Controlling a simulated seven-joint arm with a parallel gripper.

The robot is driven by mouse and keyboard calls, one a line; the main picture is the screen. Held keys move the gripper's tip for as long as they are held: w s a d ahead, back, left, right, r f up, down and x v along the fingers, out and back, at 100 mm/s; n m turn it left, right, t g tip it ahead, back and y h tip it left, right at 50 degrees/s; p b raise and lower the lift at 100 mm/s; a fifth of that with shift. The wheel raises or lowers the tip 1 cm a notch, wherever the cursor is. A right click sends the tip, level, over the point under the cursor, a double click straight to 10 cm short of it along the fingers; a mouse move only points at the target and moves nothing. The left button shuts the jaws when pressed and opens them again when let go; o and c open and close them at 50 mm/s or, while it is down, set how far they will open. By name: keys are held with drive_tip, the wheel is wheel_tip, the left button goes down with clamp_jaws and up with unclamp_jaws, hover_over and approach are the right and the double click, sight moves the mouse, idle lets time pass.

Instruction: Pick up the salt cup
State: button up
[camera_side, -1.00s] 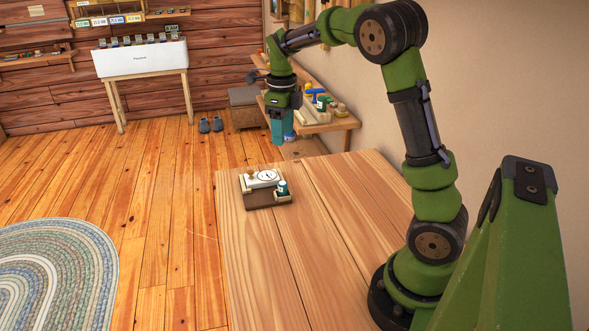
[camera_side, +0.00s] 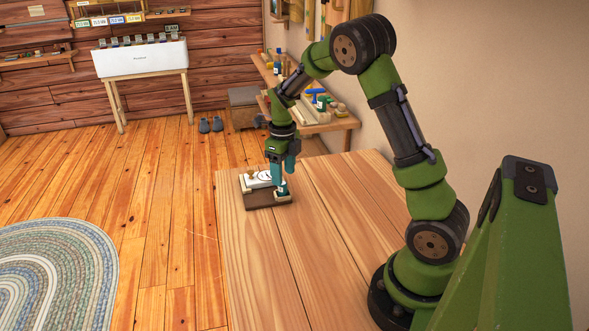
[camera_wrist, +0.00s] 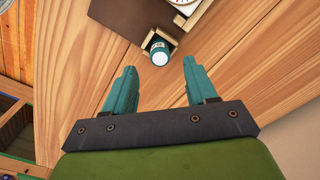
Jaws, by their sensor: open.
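A small dark green cup with a white top, which I take for the salt cup (camera_wrist: 158,52), stands in a small light-wood holder at the corner of a brown block (camera_wrist: 125,14). In the side view the cup (camera_side: 282,191) is partly hidden by my gripper (camera_side: 282,176), which is over the block's right end. In the wrist view my gripper (camera_wrist: 160,66) has its two teal fingers spread wide, with nothing between them. The cup lies just beyond the fingertips, roughly centred on the gap. I cannot tell whether a finger touches it.
A white item with a round dial (camera_wrist: 184,3) sits on the block beside the cup. The wooden table (camera_side: 320,240) is otherwise clear. A wall shelf (camera_side: 335,124) with bottles and other small items is behind my arm.

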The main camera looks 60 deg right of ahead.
sight(283, 190)
drive_tip(key=f, duration=0.4)
drive_tip(key=shift+w+f, duration=0.2)
drive_tip(key=shift+f, duration=0.2)
clamp_jaws()
drive_tip(key=shift+r, duration=0.1)
